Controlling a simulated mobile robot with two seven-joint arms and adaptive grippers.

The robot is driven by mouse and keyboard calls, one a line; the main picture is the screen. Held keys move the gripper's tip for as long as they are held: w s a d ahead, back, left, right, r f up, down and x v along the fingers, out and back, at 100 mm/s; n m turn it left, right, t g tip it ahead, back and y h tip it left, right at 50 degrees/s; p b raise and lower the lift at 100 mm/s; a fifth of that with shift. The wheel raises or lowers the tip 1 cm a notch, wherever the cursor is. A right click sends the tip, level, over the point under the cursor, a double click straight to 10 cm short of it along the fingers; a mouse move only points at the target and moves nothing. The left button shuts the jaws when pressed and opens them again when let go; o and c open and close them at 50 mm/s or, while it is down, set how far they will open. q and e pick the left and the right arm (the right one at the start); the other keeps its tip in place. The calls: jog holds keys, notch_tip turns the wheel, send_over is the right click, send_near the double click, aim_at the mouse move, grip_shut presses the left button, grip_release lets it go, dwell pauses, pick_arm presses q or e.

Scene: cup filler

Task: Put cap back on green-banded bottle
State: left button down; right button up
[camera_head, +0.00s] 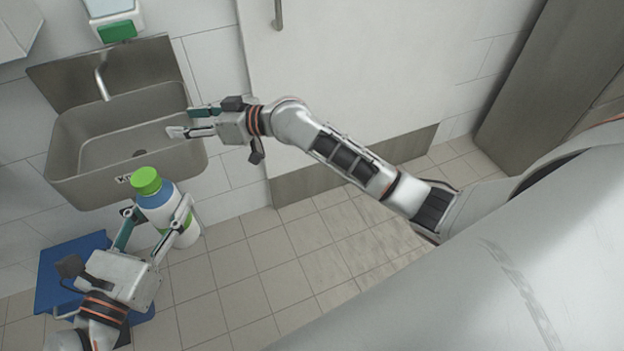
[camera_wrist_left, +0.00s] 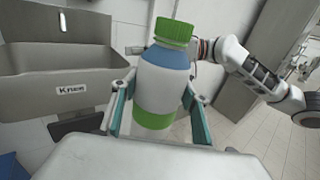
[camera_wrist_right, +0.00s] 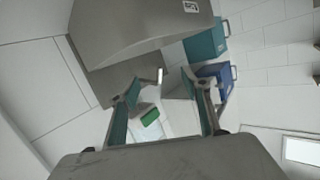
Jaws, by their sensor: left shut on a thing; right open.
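The bottle (camera_head: 157,195) is white with a blue shoulder and a green band low down. The green cap (camera_head: 146,180) sits on its top, in line with the neck. In the left wrist view the bottle (camera_wrist_left: 158,92) stands upright between the fingers with the green cap (camera_wrist_left: 174,31) on it. My left gripper (camera_head: 158,208) is shut on the bottle's body. My right gripper (camera_head: 182,121) is open and empty in front of the sink, above and to the right of the cap. In the right wrist view nothing is between its fingers (camera_wrist_right: 160,80).
A metal sink (camera_head: 85,130) with a tap is on the wall behind the bottle. A dispenser with a green part (camera_head: 117,31) hangs above it. A blue bin (camera_head: 55,275) stands on the floor at the lower left. Tiled floor to the right is clear.

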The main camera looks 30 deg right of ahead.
jog(key=s+d+f+m+t+h, duration=0.1)
jog(key=s+d+f+h, duration=0.1)
jog(key=s+d+f, duration=0.5)
jog(key=s+d+f+m+t+h, duration=0.15)
jog(key=s+f, duration=0.25)
jog(key=f, duration=0.7)
jog(key=s+d+f+h, duration=0.1)
jog(key=s+d+f, duration=0.2)
jog(key=s, duration=0.4)
jog(key=s+d+f+g+h, duration=0.1)
jog(key=s+d+f+h, duration=0.1)
jog(key=s+f, duration=0.3)
jog(key=s+d+f+g+h, duration=0.1)
jog(key=s+d+f+h, duration=0.1)
jog(key=s, duration=0.9)
notch_tip(320, 180, down, 2)
jog(key=shift+d+f+m, duration=0.25)
jog(key=shift+d+m, duration=0.2)
jog(key=shift+d, duration=0.4)
jog(key=shift+g, duration=0.25)
